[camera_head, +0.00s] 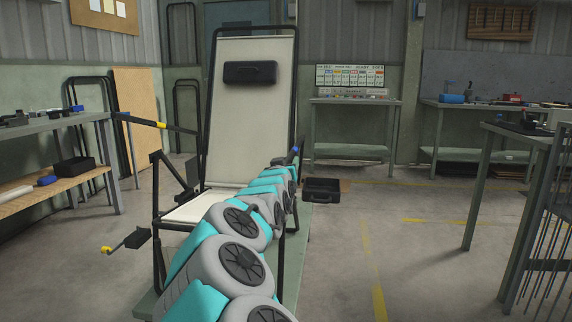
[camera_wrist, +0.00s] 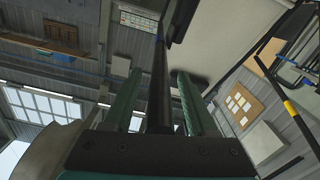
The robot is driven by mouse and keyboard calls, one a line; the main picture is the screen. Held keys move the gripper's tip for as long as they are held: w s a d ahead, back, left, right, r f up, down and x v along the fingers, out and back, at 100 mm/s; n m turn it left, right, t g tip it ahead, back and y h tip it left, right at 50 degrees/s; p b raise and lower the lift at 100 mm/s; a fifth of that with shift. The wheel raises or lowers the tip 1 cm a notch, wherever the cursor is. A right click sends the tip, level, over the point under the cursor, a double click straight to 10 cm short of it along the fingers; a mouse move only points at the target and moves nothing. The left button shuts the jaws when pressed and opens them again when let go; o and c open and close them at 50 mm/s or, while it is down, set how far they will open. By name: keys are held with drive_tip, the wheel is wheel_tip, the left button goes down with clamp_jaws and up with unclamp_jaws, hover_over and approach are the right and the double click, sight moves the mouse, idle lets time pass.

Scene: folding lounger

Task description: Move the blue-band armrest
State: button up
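The folding lounger has a pale back panel (camera_head: 250,115) in a black frame, with a pale seat (camera_head: 200,208) below. The blue-band armrest (camera_head: 296,151) is on its right side, mostly hidden by my arm. In the wrist view this armrest is a black bar (camera_wrist: 161,90) with a blue band near its far end. My gripper (camera_wrist: 156,80) has its two green fingers on either side of the bar, with visible gaps on both sides. The gripper is hard to make out in the head view. The yellow-band armrest (camera_head: 160,124) sticks out on the left.
A black headrest pad (camera_head: 249,72) is on the back panel. A yellow-tipped lever (camera_head: 123,242) juts out low on the left. An open black case (camera_head: 321,190) lies on the floor to the right. Workbenches stand left, behind and right. The floor at right centre is clear.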

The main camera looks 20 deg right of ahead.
clamp_jaws()
idle(1.3)
